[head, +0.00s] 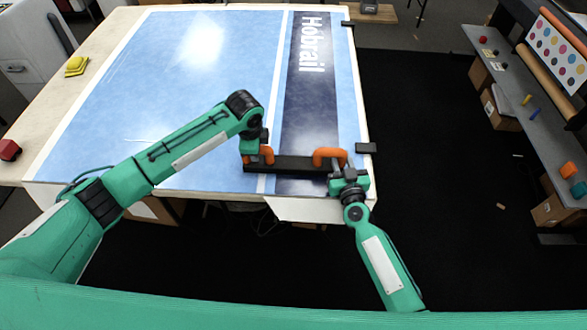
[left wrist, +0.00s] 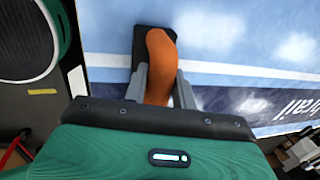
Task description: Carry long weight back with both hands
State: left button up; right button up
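The long weight (head: 293,164) is a black bar with two orange handles. It lies across the blue printed film (head: 170,95) near the table's front edge. My left gripper (head: 256,150) is at its left handle. In the left wrist view, the two grey fingers (left wrist: 160,88) stand close on both sides of the orange handle (left wrist: 159,55) and look shut on it. My right gripper (head: 337,168) is at the right handle (head: 330,156). Its fingers are small and partly hidden there, so I cannot tell whether they grip.
The film lies on a pale table (head: 110,40); its lettering reads "Hobrail". Small dark blocks (head: 366,148) sit along the right edge. A yellow stack (head: 76,66) and a red block (head: 9,150) lie at the left. A grey shelf (head: 530,115) with small items stands right, across dark floor.

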pick_arm(q)
jog(key=o, duration=0.4)
jog(key=shift+r, duration=0.1)
jog(key=shift+c, duration=0.2)
pick_arm(e)
jog(key=o, duration=0.4)
jog(key=shift+s+r, duration=0.1)
jog(key=shift+c, duration=0.2)
pick_arm(q)
jog(key=shift+s, duration=0.15)
jog(key=shift+r, duration=0.1)
pick_arm(e)
jog(key=shift+s, duration=0.2)
pick_arm(q)
notch_tip(320, 180, up, 12)
jog(key=s, duration=0.2)
jog(key=shift+s, duration=0.15)
pick_arm(e)
jog(key=v, duration=1.1)
jog(key=shift+s, duration=0.3)
pick_arm(q)
jog(key=shift+f, duration=0.2)
pick_arm(e)
jog(key=shift+d, duration=0.1)
